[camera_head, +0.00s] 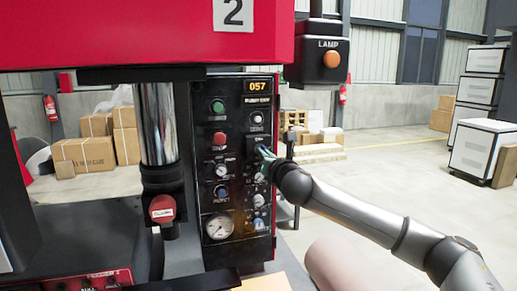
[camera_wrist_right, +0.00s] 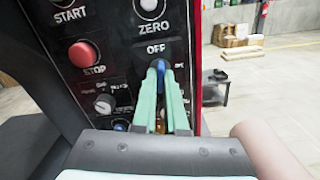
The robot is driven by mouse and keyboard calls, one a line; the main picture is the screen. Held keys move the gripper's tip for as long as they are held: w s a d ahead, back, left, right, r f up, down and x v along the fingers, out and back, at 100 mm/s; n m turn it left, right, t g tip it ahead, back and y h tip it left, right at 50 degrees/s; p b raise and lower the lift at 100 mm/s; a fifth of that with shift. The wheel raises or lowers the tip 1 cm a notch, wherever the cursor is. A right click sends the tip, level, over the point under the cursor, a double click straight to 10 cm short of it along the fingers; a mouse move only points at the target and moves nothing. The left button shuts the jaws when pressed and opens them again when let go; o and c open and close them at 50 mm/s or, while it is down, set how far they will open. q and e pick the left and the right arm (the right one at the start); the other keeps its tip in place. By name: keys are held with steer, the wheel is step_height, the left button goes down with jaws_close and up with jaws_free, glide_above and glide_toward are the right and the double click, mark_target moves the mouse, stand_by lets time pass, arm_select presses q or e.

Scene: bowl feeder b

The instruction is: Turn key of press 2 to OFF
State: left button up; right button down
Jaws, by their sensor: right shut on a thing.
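The control panel of press 2 (camera_head: 237,140) stands in the middle of the head view, under the red press head marked 2 (camera_head: 233,12). My right gripper (camera_head: 263,151) reaches it from the right. In the right wrist view my right gripper (camera_wrist_right: 161,74) has its pale green fingers shut on the blue key (camera_wrist_right: 160,66), just below the OFF label. The fingers hide most of the key, so I cannot tell exactly which way it points. My left gripper is not in view.
A red STOP button (camera_wrist_right: 84,54) and a ZERO button (camera_wrist_right: 149,8) sit close to the key. A LAMP box (camera_head: 318,61) hangs at the panel's upper right. A pressure gauge (camera_head: 219,227) is low on the panel. Open floor lies to the right.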

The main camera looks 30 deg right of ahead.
steer(key=n, duration=0.3)
steer(key=shift+n, duration=0.4)
steer(key=c, duration=0.9)
jaws_free()
steer(key=v, duration=0.7)
steer(key=shift+s+f, duration=0.1)
